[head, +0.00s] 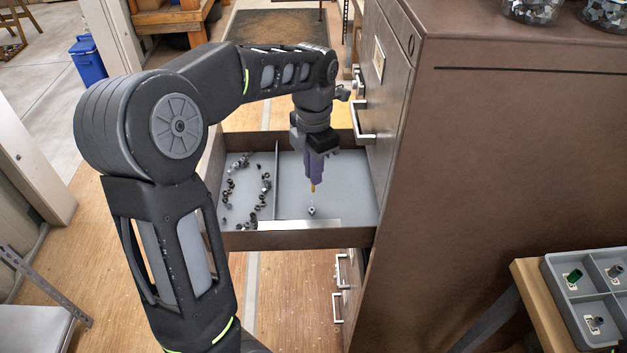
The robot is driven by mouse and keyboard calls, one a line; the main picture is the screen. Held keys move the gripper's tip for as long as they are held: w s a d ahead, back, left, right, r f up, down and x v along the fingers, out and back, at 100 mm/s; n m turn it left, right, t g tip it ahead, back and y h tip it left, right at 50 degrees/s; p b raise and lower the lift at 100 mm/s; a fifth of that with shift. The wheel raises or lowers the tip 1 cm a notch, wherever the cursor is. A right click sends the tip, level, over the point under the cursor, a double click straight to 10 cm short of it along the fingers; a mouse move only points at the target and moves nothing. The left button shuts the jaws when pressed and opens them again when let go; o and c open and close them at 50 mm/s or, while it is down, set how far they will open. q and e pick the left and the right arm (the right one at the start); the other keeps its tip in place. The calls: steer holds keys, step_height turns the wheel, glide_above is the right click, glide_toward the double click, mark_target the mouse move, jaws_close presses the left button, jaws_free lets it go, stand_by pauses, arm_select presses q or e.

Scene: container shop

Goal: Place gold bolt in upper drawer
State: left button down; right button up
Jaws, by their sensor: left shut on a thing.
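My left gripper (314,181) points down over the right compartment of an open drawer (290,240). It is shut on a small gold bolt (313,188), which hangs at the fingertips above the drawer floor. The drawer sticks out from a brown cabinet (480,150) and has a divider (276,180). Its left compartment holds many small dark and silver nuts (229,190). A single small silver piece (311,211) lies in the right compartment below the bolt. My right gripper is not in view.
Shut drawers with handles (364,122) are above the open one, and more handles (338,290) show below it. Glass jars of metal parts (536,8) stand on the cabinet. A grey divided tray (555,275) with a few parts sits at the lower right. A blue bin (88,60) stands far left.

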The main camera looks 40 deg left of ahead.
arm_select(q)
steer(key=shift+f, duration=1.8)
steer(key=shift+f, duration=0.2)
steer(key=c, duration=1.5)
jaws_free()
steer(key=shift+r, duration=0.1)
step_height(320, 180, up, 12)
steer(key=shift+r, duration=0.15)
